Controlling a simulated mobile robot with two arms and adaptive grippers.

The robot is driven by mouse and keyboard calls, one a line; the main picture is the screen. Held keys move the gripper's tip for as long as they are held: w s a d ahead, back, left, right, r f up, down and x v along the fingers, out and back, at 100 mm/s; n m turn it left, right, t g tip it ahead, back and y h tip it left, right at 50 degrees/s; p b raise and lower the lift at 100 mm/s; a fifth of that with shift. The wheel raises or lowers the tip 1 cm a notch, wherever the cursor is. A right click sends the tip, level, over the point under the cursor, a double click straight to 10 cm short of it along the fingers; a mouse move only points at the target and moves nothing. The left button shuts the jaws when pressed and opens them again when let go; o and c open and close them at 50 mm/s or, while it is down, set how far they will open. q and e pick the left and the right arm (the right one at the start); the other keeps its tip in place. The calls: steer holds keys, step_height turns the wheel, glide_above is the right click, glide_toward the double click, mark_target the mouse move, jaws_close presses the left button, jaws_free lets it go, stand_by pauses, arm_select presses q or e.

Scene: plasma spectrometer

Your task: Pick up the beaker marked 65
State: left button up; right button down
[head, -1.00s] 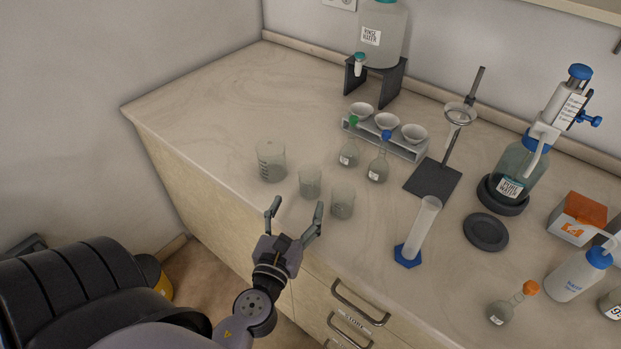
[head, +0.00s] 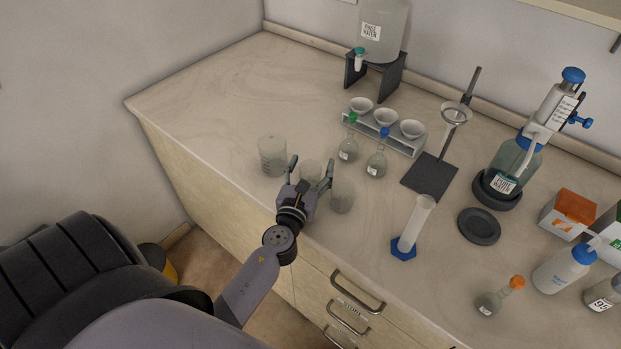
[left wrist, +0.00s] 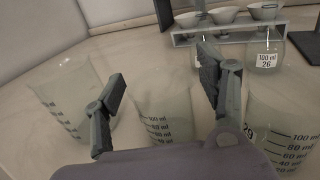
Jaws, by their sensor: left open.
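Three clear glass beakers stand in a row near the bench's front edge. The large left beaker (head: 272,156) and the right beaker (head: 342,197) flank the small middle beaker (head: 311,169). My left gripper (head: 311,163) is open, with its fingers on either side of the middle beaker. In the left wrist view the middle beaker (left wrist: 163,118) shows between the fingers, with a volume scale on its wall. The right beaker (left wrist: 284,135) carries a partly hidden label that seems to read 29. I cannot read a 65 on any beaker. My right gripper is not in view.
Two labelled flasks (head: 348,149) and a rack with white funnels (head: 384,130) stand behind the beakers. A measuring cylinder (head: 415,224) with a blue base stands to the right. The bench left of the beakers is clear.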

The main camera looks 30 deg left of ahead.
arm_select(q)
steer(key=shift+s, duration=0.1)
steer(key=shift+c, duration=0.8)
steer(key=c, duration=1.1)
